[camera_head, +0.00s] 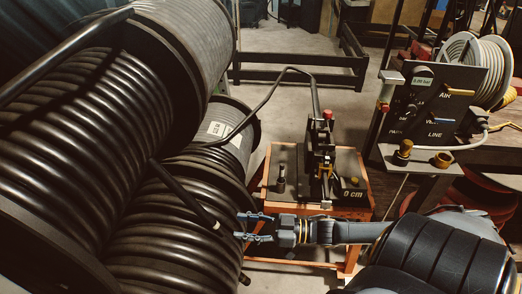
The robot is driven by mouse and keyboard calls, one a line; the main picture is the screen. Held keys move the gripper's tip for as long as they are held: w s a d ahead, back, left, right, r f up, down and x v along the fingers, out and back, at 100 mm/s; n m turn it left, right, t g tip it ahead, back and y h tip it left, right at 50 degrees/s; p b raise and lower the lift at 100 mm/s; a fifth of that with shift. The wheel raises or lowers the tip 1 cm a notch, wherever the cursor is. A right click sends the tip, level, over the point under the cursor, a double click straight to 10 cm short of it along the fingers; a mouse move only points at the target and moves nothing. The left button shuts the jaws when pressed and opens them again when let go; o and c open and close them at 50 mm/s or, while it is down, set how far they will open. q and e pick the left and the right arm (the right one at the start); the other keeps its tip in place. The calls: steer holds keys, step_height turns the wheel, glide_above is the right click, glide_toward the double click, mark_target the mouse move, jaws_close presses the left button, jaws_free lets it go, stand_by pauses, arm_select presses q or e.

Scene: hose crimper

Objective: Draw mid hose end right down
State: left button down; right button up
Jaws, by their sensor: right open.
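A black hose end (196,208), which seems to be the mid hose, slants down and right from between the large hose reels (95,130) on the left. Its tip is pale. My right gripper (241,226) comes in from the right with its fingers pointing left. It is open, and the hose tip lies just left of its fingertips. No hose shows between the fingers, and I cannot tell whether they touch the tip. My left gripper is not in view.
A crimper (320,150) stands on an orange-framed stand (267,190) behind my right gripper. Another black hose (262,98) arches from the lower reel towards it. A gauge panel (428,95) and a pale hose reel (482,70) stand at the right. Open floor shows behind the crimper.

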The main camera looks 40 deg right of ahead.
steer(key=shift+v, duration=2.5)
steer(key=shift+f, duration=0.1)
